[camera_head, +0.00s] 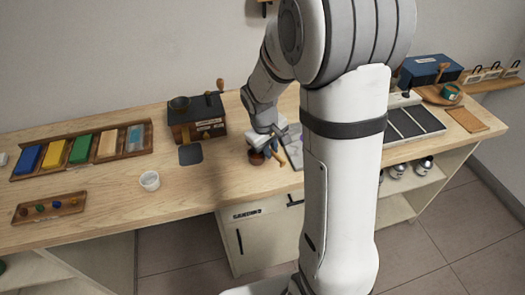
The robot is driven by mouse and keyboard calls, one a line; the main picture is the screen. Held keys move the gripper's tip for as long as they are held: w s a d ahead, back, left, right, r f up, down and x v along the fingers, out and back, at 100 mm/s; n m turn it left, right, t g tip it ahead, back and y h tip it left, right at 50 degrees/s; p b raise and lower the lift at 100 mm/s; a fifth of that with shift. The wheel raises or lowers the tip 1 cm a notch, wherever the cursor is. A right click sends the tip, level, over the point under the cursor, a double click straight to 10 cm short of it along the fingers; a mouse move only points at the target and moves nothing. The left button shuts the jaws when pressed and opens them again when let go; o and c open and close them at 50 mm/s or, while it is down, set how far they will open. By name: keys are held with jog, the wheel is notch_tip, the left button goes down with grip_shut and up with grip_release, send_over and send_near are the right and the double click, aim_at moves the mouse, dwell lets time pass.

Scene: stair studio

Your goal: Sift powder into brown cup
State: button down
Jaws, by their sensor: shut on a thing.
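A small brown cup (256,157) stands on the wooden worktop near its front edge, just below and left of my gripper (270,147). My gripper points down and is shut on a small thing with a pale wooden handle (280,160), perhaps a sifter. The thing's head is mostly hidden by the fingers, and I cannot tell whether it is over the cup or touches it. No powder can be made out at this size.
A white cup (149,181) stands left on the worktop (215,190). Behind are a dark grinder-like box (197,118) and a grey square pad (190,154). A tray of coloured blocks (137,140) lies far left. My arm hides the worktop's middle right.

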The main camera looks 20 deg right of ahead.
jog(key=shift+a, duration=1.05)
jog(key=shift+d, duration=1.05)
jog(key=shift+a+r, duration=0.2)
jog(key=shift+d+r+p, duration=0.1)
jog(key=shift+r+p, duration=1.75)
jog(key=shift+r, duration=0.55)
jog(key=shift+f, duration=0.15)
